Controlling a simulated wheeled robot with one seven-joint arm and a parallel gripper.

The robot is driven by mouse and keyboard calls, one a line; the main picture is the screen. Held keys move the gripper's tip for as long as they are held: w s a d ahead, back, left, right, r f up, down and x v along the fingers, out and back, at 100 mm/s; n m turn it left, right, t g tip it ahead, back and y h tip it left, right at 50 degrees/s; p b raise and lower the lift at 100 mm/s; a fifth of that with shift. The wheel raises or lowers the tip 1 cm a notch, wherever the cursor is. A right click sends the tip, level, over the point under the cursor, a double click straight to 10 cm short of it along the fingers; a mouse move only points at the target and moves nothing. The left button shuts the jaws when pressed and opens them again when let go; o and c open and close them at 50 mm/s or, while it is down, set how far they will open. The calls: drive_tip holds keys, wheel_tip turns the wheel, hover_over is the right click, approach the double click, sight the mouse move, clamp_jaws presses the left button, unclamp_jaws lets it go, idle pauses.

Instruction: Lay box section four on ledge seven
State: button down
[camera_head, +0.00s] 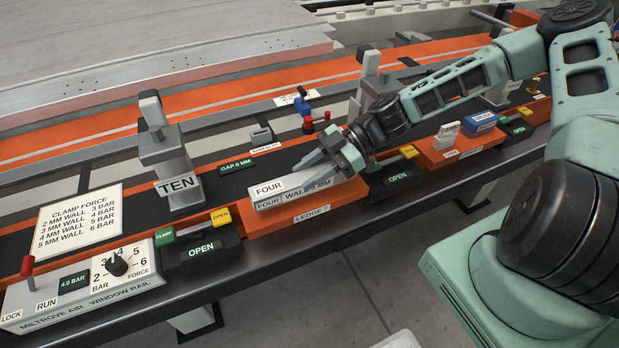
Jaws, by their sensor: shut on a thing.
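Box section four (285,190) is a pale bar marked "FOUR" and "WALL 5 MM". It lies along the orange ledge seven (265,226), labelled "LEDGE 7", at the front of the rail. It looks to be on or just above the ledge; I cannot tell whether it touches. My gripper (327,159) comes in from the right and is shut on the right part of the section. The fingers and the gripper body hide some of the section's far right end.
A grey post marked "TEN" (172,172) stands at left behind the ledge. Clamp boxes reading "OPEN" flank the ledge, left (202,248) and right (397,178). A control box (85,290) with a dial reads 4.0 bar. Another orange ledge (440,158) holds small blocks.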

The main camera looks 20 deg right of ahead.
drive_tip(key=shift+f, duration=1.25)
drive_tip(key=shift+f, duration=0.15)
drive_tip(key=c, duration=0.9)
unclamp_jaws()
